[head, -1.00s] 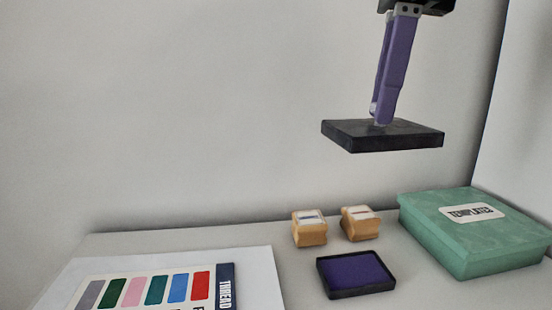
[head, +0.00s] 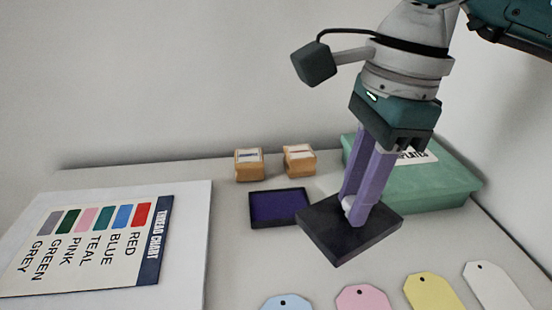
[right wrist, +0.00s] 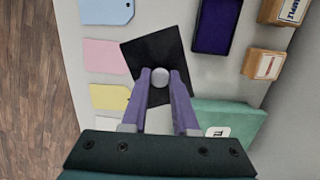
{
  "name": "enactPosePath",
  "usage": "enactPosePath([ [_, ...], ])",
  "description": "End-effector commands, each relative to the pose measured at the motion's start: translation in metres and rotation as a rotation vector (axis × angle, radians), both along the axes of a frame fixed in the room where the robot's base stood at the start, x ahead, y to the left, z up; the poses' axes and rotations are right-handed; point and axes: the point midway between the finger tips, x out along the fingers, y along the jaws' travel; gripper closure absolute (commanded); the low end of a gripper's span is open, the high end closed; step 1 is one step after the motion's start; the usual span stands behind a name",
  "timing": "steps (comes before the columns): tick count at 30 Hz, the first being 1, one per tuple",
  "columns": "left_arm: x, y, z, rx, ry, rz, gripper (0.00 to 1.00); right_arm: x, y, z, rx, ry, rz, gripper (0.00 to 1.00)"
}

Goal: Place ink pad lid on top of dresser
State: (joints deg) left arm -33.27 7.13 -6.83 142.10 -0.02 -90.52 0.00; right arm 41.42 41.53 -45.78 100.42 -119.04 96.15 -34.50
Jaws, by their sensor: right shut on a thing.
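The ink pad lid (head: 325,232) is a flat black square with a small round pale knob. My right gripper (head: 356,208) is shut on the knob, and the lid looks held above the dresser top, in front of the ink pad. The lid also shows in the right wrist view (right wrist: 150,48), with the purple fingers (right wrist: 160,80) on either side of the knob. The open ink pad (head: 279,207), purple in a black tray, lies on the pale dresser top (head: 240,250). Whether the lid touches the surface cannot be told. My left gripper is not in view.
Two wooden stamps (head: 249,165) (head: 299,160) stand behind the ink pad. A green templates box (head: 440,190) is at the right. A thread chart (head: 100,245) lies at the left. Several coloured tags, including a pink one (head: 362,298), line the front. Clear surface lies between chart and lid.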

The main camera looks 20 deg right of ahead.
Motion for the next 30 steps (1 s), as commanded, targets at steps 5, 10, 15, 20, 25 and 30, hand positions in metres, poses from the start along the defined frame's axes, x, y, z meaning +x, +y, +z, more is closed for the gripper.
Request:
enactPosePath([
  [5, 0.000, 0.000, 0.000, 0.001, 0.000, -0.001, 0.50, 0.000, 0.000, -0.017, 0.000, 0.002, -0.001, 1.00],
  [10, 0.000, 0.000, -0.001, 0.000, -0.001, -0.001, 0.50, -0.001, 0.001, -0.044, 0.002, 0.004, -0.002, 1.00],
  [15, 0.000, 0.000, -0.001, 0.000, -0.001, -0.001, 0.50, 0.000, 0.000, -0.053, 0.001, 0.000, 0.000, 1.00],
  [20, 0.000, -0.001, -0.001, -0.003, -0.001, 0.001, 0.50, 0.000, 0.000, -0.052, 0.001, 0.000, 0.000, 1.00],
  [25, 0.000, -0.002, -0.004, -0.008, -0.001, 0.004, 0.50, 0.001, 0.000, -0.055, 0.001, -0.001, 0.000, 0.70],
  [30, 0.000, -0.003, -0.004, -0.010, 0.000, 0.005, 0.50, 0.000, 0.000, -0.055, 0.001, -0.001, 0.000, 0.51],
])
